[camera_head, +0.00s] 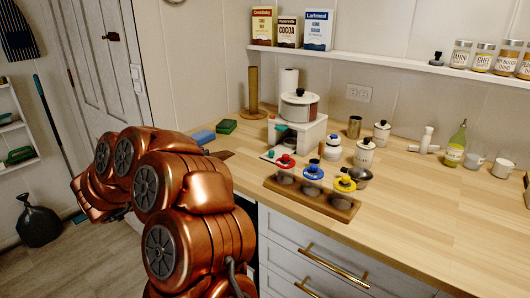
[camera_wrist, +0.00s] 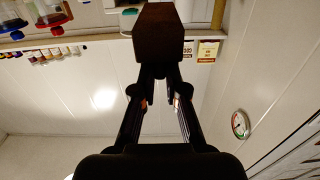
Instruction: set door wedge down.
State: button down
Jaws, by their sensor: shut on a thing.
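The door wedge (camera_wrist: 160,35) is a dark brown block at the top middle of the wrist view. My gripper (camera_wrist: 161,82) is shut on it, with the fingers closing in on its lower end. In the head view a small brown piece (camera_head: 222,154), apparently the wedge, shows just past my copper arm at the left end of the wooden counter (camera_head: 440,205). The fingers are hidden behind my arm there. I cannot tell whether the wedge touches the counter.
A blue sponge (camera_head: 202,137) and a green one (camera_head: 226,126) lie near the counter's left end. A wooden rack (camera_head: 330,205) with red, blue and yellow-topped items stands at the front edge. A pot (camera_head: 299,108) sits on a white stand. The counter's right front is clear.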

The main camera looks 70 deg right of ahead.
jog(key=shift+d, duration=0.45)
jog(key=w+d, duration=0.1)
jog(key=d, duration=0.3)
jog(key=w+d+f+p, duration=0.1)
jog(key=w+d, duration=0.1)
jog(key=d, duration=0.3)
jog(key=w+d, duration=0.2)
jog(key=d, duration=0.3)
jog(key=shift+w+f, duration=0.15)
jog(key=shift+f, duration=1.9)
jog(key=shift+f, duration=0.1)
jog(key=c, duration=1.2)
grip_release()
